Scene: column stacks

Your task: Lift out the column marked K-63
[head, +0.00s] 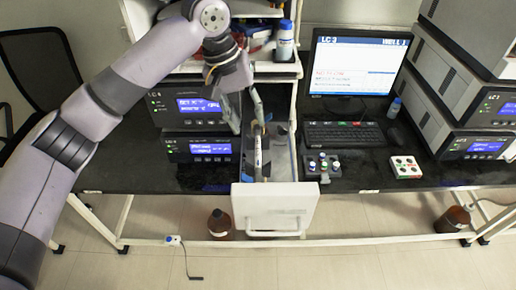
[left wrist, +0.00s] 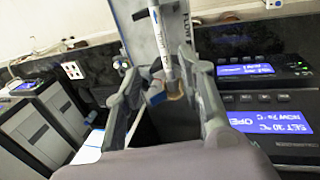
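My left gripper (head: 245,112) is over the back of this compartment, near the column's far end. In the left wrist view, the column (left wrist: 162,40) shows between the two spread fingers of my left gripper (left wrist: 160,82), with its tan fitting close to the right finger. The gripper looks open; I see no finger closed on the column. My right gripper is not in view.
Stacked modules with blue displays (head: 205,105) stand close to the left of the compartment. A monitor (head: 355,65), keyboard (head: 345,135), vial rack (head: 323,166) and white tray (head: 406,167) are to the right. A shelf with bottles (head: 285,42) is behind.

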